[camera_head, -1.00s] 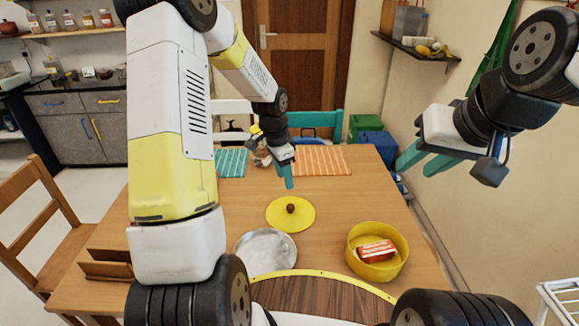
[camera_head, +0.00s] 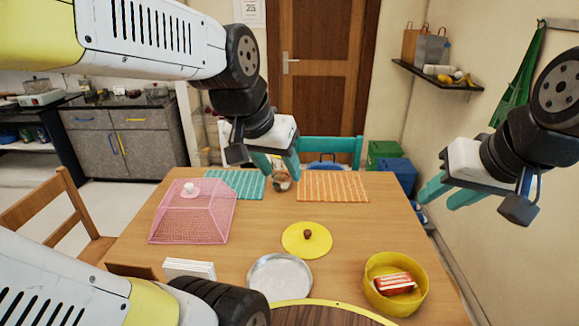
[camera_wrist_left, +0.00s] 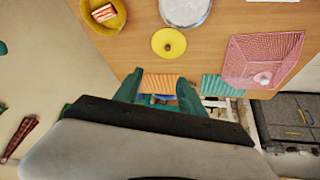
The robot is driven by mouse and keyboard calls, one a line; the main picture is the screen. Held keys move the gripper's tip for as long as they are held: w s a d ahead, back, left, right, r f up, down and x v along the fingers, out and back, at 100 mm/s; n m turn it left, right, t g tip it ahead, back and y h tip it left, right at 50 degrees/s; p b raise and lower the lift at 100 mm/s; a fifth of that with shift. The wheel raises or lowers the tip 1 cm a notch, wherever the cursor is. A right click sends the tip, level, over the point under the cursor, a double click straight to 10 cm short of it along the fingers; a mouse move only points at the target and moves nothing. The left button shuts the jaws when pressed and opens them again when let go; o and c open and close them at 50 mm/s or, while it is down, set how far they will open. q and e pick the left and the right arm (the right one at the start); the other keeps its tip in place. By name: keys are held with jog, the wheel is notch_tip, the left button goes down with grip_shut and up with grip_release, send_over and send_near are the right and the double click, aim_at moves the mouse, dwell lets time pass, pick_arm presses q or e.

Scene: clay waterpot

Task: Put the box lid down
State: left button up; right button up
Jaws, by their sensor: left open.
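The yellow lid (camera_head: 320,247), a flat disc with a brown knob, lies on the table. It also shows in the left wrist view (camera_wrist_left: 160,41). The round yellow box (camera_head: 377,304) stands uncovered to its right with a red-and-white packet (camera_head: 394,284) inside; the box also shows in the left wrist view (camera_wrist_left: 113,24). My left gripper (camera_head: 274,168) is open and empty, high above the table's far side, apart from the lid. Its spread fingers (camera_wrist_left: 160,92) show nothing between them. My right gripper (camera_head: 448,194) is open and empty, in the air at the right.
A pink mesh cover (camera_head: 195,215) stands at the left, beside a white stack (camera_head: 189,268). A teal mat (camera_head: 235,183) and an orange mat (camera_head: 333,186) lie at the far edge.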

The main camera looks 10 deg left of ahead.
pick_arm(q)
jog(key=s, duration=0.2)
jog(key=s+n, duration=0.1)
jog(key=shift+s+d+r+t+h, duration=0.15)
jog(key=shift+s+r+t+h, duration=0.05)
jog(key=shift+r+t+h, duration=0.15)
